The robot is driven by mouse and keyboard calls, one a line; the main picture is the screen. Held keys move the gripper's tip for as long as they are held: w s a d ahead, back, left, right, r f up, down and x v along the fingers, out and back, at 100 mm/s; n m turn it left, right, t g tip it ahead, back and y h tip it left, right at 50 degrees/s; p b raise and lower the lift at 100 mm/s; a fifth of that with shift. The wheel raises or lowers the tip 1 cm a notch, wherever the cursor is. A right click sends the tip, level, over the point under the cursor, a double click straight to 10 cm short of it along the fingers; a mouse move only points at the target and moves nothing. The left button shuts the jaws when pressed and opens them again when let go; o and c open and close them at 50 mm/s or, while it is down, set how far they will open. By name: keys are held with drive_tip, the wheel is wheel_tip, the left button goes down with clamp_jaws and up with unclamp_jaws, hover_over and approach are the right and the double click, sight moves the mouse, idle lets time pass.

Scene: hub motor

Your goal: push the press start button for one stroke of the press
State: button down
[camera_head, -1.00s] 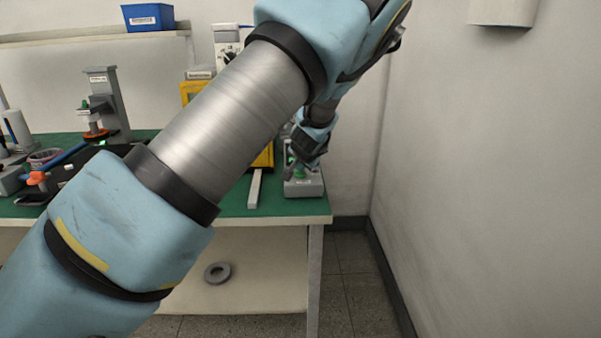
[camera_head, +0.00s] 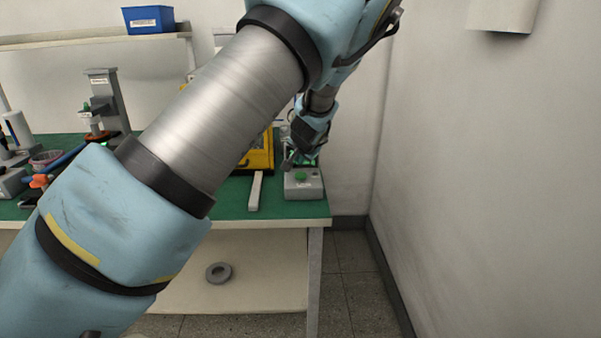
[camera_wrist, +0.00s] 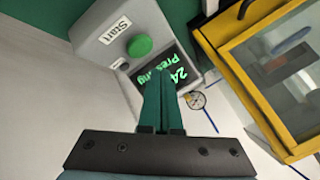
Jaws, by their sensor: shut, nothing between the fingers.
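The start button (camera_wrist: 140,46) is a green round cap on a grey control box (camera_wrist: 95,42) labelled "Start". The box's dark display (camera_wrist: 166,76) shows green text that seems to include "Pressing". My gripper (camera_wrist: 160,78) is shut and empty. In the wrist view its fingertips overlap the display, below the button, and appear clear of the cap. In the head view the button (camera_head: 301,176) shows uncovered on the box (camera_head: 304,188). My fingers hide part of the display.
A yellow-framed press enclosure (camera_head: 262,155) with clear panels stands left of the box; its frame (camera_wrist: 214,45) is close at the right in the wrist view. A pale bar (camera_head: 255,191) lies on the green bench top. A wall (camera_head: 480,190) bounds the right side.

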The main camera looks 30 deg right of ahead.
sight(300, 176)
drive_tip(key=shift+r+p, duration=0.7)
drive_tip(key=shift+r, duration=0.9)
drive_tip(key=s+a+n+g+y, duration=0.1)
drive_tip(key=a+n+g+y, duration=0.45)
drive_tip(key=a, duration=2.05)
drive_tip(key=s+a+r+n+g+h, duration=0.1)
drive_tip(key=s+a+n, duration=0.5)
drive_tip(key=s+a, duration=1.1)
drive_tip(key=shift+s+a+r+h, duration=0.3)
drive_tip(key=shift+a+r+h, duration=0.25)
drive_tip(key=shift+r+h, duration=0.3)
drive_tip(key=shift+g, duration=0.25)
